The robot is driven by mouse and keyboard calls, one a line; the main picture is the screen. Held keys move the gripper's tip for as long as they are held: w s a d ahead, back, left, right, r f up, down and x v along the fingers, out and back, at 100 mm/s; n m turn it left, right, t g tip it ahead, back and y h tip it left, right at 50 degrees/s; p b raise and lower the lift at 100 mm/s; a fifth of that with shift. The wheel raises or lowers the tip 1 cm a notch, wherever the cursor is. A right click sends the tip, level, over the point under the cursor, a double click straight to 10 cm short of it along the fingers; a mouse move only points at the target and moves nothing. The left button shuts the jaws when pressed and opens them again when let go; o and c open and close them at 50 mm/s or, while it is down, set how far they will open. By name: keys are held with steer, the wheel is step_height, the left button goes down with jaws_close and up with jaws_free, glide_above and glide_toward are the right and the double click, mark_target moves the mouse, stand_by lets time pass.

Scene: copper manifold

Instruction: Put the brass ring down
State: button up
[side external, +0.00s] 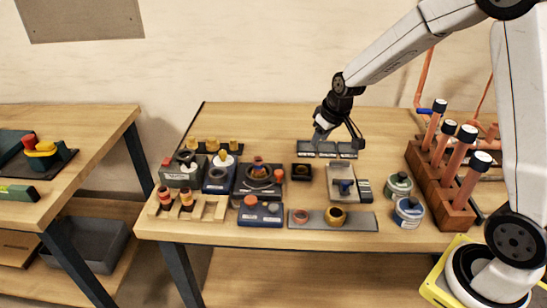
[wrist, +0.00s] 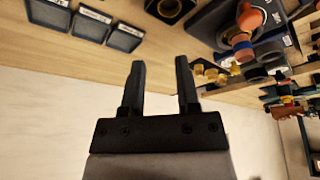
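My gripper (side external: 339,143) is above the back of the table, over or just in front of the grey three-compartment tray (side external: 311,153). In the wrist view its fingers (wrist: 160,65) are apart with nothing between them. The same tray shows at the upper left there, its compartments dark and labelled (wrist: 90,22). A brass-coloured ring (side external: 336,215) lies on the grey strip at the table's front, well away from my gripper. A small black square block (side external: 301,172) in front of the tray has a brass-coloured centre; I cannot tell whether that is a loose ring.
A wooden rack (side external: 440,188) with upright copper pipes stands at the right. Two round tins (side external: 400,185) sit beside it. Several fixtures, including a dark one with a round part (side external: 259,178), crowd the left and front.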

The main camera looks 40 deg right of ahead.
steer(key=shift+s+r, duration=0.15)
steer(key=shift+r, duration=0.2)
stand_by(0.4)
steer(key=s+a+f, duration=0.1)
steer(key=s+a, duration=0.3)
steer(key=s, duration=0.4)
steer(key=s+a+f+g, duration=0.1)
steer(key=s+a, duration=0.3)
steer(key=s, duration=0.5)
steer(key=shift+a+f+g, duration=0.3)
steer(key=shift+a+f, duration=0.05)
